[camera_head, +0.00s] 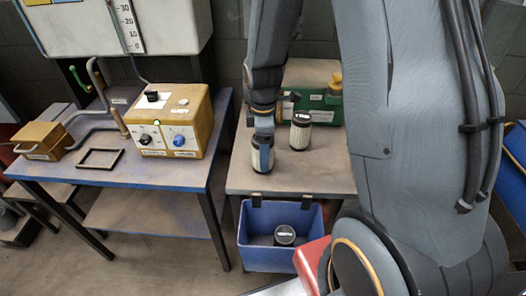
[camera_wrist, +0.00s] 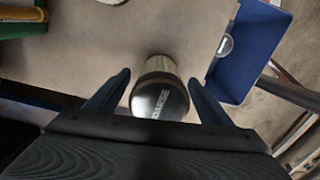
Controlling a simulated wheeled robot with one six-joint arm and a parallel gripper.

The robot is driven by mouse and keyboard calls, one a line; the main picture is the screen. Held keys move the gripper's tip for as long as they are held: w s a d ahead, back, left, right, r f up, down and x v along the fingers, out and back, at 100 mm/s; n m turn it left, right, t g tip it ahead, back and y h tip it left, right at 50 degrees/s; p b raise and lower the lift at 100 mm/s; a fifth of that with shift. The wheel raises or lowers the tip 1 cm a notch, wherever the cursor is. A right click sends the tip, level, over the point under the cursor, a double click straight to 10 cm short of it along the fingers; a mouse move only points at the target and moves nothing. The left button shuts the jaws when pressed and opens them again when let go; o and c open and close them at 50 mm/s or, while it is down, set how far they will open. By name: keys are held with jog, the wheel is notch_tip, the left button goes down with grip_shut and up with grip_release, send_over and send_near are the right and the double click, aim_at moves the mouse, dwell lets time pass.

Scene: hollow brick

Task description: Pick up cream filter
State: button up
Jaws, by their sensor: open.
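A cream pleated filter with a dark cap (camera_head: 262,160) stands upright near the front of the right-hand table. My gripper (camera_head: 263,138) is above and around its top, pointing down, and partly hides it. In the wrist view the same filter (camera_wrist: 159,94) sits between my two open fingers (camera_wrist: 159,78), with visible gaps on both sides. A second cream filter with a dark cap (camera_head: 301,131) stands just behind and to the right on the same table.
A blue bin (camera_head: 257,255) hangs at the table's front, holding a dark-capped item (camera_head: 285,235). A green case (camera_head: 316,107) lies at the back of the table (camera_head: 317,178). A yellow control box (camera_head: 170,125) stands on the left table, with a gap between the tables.

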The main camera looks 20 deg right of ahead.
jog(key=shift+f, duration=0.1)
jog(key=c, duration=1.3)
jog(key=shift+o, duration=0.2)
